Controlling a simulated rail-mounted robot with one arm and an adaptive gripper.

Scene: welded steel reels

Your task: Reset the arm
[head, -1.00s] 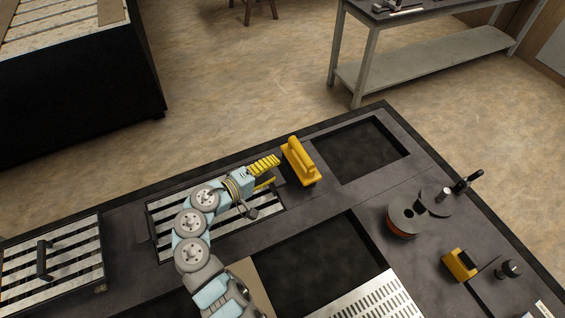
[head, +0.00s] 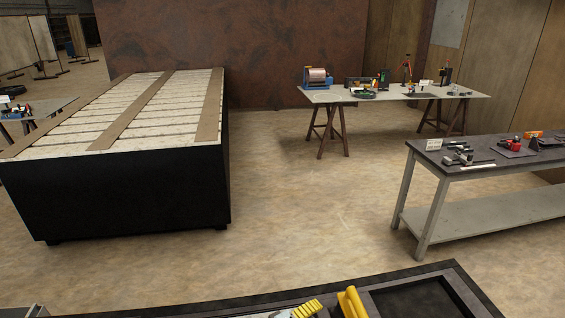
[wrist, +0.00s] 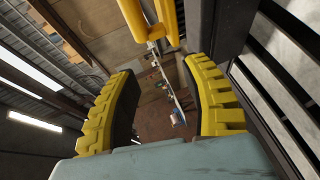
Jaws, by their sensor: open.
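My gripper (wrist: 163,72) shows in the wrist view with its two yellow ridged fingers apart and nothing between them. The rest of my arm is below the head view.
A large black block with a slatted top (head: 120,190) stands at the left. A grey table with tools (head: 480,165) is at the right, and a trestle table (head: 400,93) stands farther back. The floor between them is clear.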

